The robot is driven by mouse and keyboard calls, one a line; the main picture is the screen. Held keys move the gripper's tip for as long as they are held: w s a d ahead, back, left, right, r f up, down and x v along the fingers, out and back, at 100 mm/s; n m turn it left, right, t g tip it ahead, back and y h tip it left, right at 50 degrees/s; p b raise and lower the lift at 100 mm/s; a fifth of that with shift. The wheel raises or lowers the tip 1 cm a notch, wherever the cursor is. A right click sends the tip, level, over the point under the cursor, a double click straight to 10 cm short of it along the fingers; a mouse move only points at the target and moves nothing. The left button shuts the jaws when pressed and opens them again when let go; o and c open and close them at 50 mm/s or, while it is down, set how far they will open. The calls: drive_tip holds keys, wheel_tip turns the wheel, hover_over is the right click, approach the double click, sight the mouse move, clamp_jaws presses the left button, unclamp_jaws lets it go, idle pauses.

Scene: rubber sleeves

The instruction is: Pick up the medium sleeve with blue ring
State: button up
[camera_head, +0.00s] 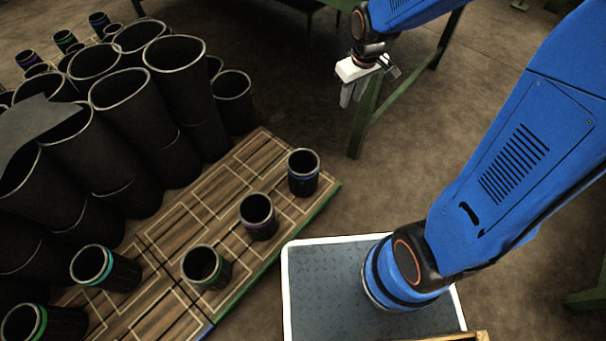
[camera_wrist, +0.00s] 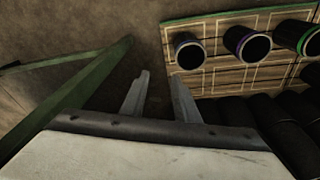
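The sleeve with a blue ring (camera_head: 303,182) is a short black tube standing upright near the far right corner of the wooden board. In the wrist view it appears to be the leftmost sleeve (camera_wrist: 187,52), near the board's edge. My gripper (camera_head: 352,95) hangs beyond and to the right of it in the head view, apart from every sleeve. In the wrist view the two fingers of my gripper (camera_wrist: 160,88) are spread with nothing between them, so it is open and empty. The sleeve lies to the right of the fingers there.
A purple-ringed sleeve (camera_head: 258,220) and a green-ringed sleeve (camera_head: 206,272) stand nearby on the board (camera_head: 170,232). Teal-ringed sleeves (camera_head: 108,270) stand at left. Several tall black sleeves (camera_head: 185,85) crowd the back left. A green table frame (camera_head: 375,115) stands close to my gripper.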

drive_tip(key=w+a+f+n+g, duration=0.1)
drive_tip(key=w+a+f, duration=0.15)
drive_tip(key=f, duration=0.35)
drive_tip(key=w+a+f+n, duration=0.1)
drive_tip(key=w+a+f, duration=0.15)
drive_tip(key=f, duration=0.35)
drive_tip(key=n, duration=0.2)
hover_over(312, 159)
wheel_tip(312, 159, down, 11)
drive_tip(key=shift+g, duration=0.4)
drive_tip(key=f, duration=1.2)
drive_tip(key=shift+d, duration=0.2)
drive_tip(key=shift+w+a+f, duration=0.1)
drive_tip(key=shift+f, duration=1.2)
drive_tip(key=shift+w+f, duration=0.1)
drive_tip(key=shift+f, duration=1.15)
clamp_jaws()
